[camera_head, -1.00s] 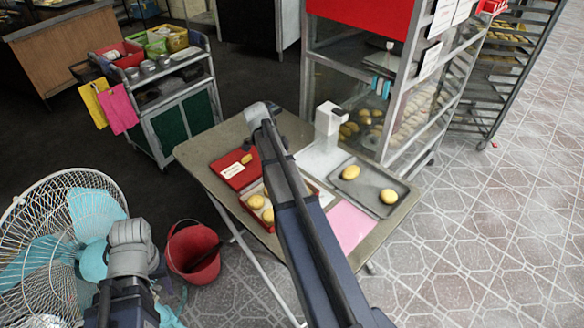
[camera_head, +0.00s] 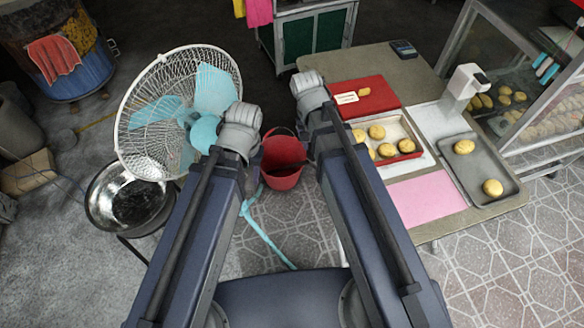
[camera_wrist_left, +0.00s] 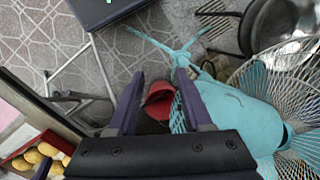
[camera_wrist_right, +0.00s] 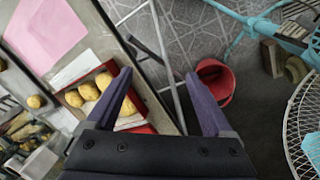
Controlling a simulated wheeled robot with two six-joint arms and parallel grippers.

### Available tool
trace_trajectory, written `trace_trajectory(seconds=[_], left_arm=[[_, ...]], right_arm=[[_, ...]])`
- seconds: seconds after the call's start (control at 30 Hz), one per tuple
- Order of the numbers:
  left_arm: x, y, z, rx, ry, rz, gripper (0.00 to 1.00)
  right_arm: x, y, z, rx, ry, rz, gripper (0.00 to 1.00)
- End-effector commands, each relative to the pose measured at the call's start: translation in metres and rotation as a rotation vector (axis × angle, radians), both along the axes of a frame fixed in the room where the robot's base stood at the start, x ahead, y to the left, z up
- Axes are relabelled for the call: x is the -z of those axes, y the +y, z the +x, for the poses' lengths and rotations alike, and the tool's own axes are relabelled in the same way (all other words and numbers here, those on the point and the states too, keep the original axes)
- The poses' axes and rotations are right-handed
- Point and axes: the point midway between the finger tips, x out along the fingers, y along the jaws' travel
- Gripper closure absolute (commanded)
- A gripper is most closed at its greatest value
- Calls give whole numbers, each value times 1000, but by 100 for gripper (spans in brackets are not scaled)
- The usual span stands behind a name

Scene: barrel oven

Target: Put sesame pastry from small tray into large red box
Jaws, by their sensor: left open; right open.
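A small grey metal tray (camera_head: 476,172) lies at the right of the table with two round golden pastries, one at the back (camera_head: 464,146) and one at the front (camera_head: 493,188). Left of it, an open red box (camera_head: 401,158) with a pale rim holds several pastries. It also shows in the right wrist view (camera_wrist_right: 75,84). My left gripper (camera_wrist_left: 160,74) is open and empty, above the floor near the red bucket. My right gripper (camera_wrist_right: 158,75) is open and empty, beside the table's left edge. In the head view my arms mostly hide both grippers.
A flat red box or lid (camera_head: 375,87) with a label lies behind the open box. A pink sheet (camera_head: 427,194) lies in front, a white dispenser (camera_head: 465,85) behind the tray. A fan (camera_head: 150,110), a metal bowl (camera_head: 125,195) and a red bucket (camera_head: 283,165) stand left.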

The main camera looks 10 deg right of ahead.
Motion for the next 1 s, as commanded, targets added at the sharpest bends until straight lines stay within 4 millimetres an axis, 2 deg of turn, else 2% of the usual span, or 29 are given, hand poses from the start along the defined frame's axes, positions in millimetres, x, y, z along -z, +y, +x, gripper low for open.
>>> trace_trajectory(seconds=[0.03, 0.1, 0.2, 0.3, 0.43, 0.67, 0.87, 1.0], left_arm=[[0, 0, 0, 0, 0, 0, 50], [0, 0, 0, 0, 0, 0, 50], [0, 0, 0, 0, 0, 0, 50], [0, 0, 0, 0, 0, 0, 50], [0, 0, 0, 0, 0, 0, 50], [0, 0, 0, 0, 0, 0, 50], [-18, 0, 0, 0, 0, 0, 50], [-15, 0, 0, 0, 0, 0, 50]], right_arm=[[1, 21, -21, -154, 18, 23, 14], [1, 44, -38, -352, 42, 51, 14], [2, 67, -57, -568, 65, 80, 14], [3, 81, -69, -705, 80, 98, 14], [3, 88, -74, -780, 87, 106, 14], [3, 88, -73, -786, 88, 108, 14], [-15, 88, -73, -784, 87, 107, 14], [-12, 87, -73, -784, 88, 107, 14]])
